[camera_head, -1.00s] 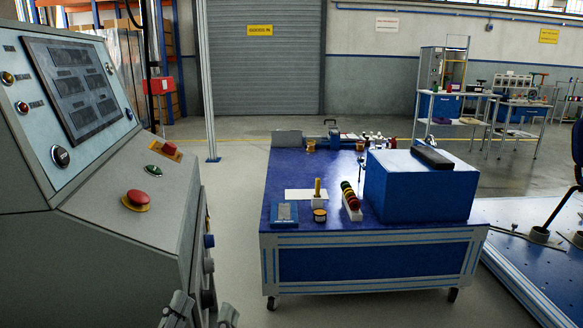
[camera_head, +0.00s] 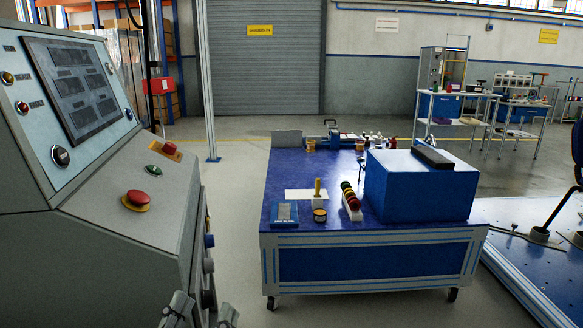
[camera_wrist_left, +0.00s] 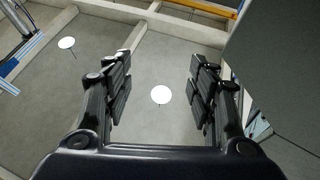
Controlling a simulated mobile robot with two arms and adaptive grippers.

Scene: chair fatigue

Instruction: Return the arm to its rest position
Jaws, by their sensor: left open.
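My left gripper (camera_head: 202,312) shows at the bottom edge of the head view, just below and in front of the grey control console (camera_head: 90,260). In the left wrist view the same gripper (camera_wrist_left: 160,88) has its two dark padded fingers spread wide apart, with nothing between them. The rest of my left arm is out of the head view. My right gripper is not in view.
The console carries a red mushroom button (camera_head: 137,198), a green button (camera_head: 154,171) and a screen (camera_head: 72,88). A blue wheeled table (camera_head: 370,262) with a blue box (camera_head: 420,190) stands to the right. Bare floor (camera_head: 235,215) lies between them. A perforated platform (camera_head: 530,275) is at far right.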

